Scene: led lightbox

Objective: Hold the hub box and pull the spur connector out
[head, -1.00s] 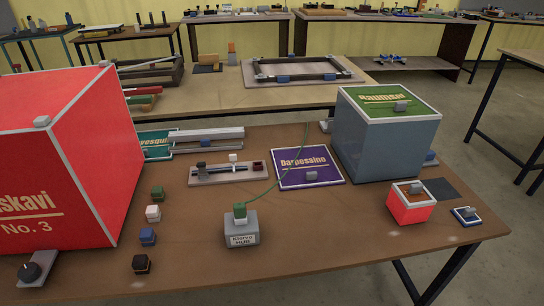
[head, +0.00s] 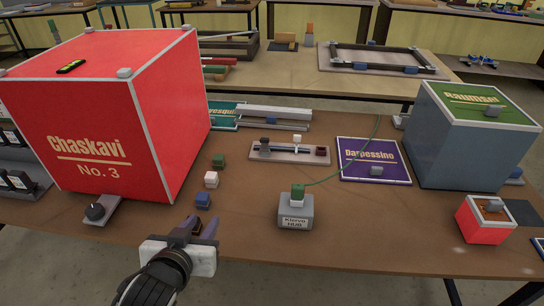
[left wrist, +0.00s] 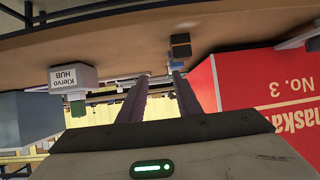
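The hub box (head: 295,212), a small grey block labelled "Klervo HUB", stands upright on the brown table. A green connector (head: 298,191) with a white lower part sits on its top, and a thin green cable (head: 345,172) runs from it to the right. In the left wrist view the hub box (left wrist: 73,78) appears upside down with the green connector (left wrist: 77,108). My left gripper (head: 202,224) is open, left of the hub box and apart from it; its fingers (left wrist: 161,76) overlap a black block (head: 209,227) in the head view. My right gripper is out of view.
A large red box (head: 165,110) fills the left. A purple panel (head: 372,160), grey-blue box (head: 460,145) and small red box (head: 485,220) lie right. Table before the hub is clear.

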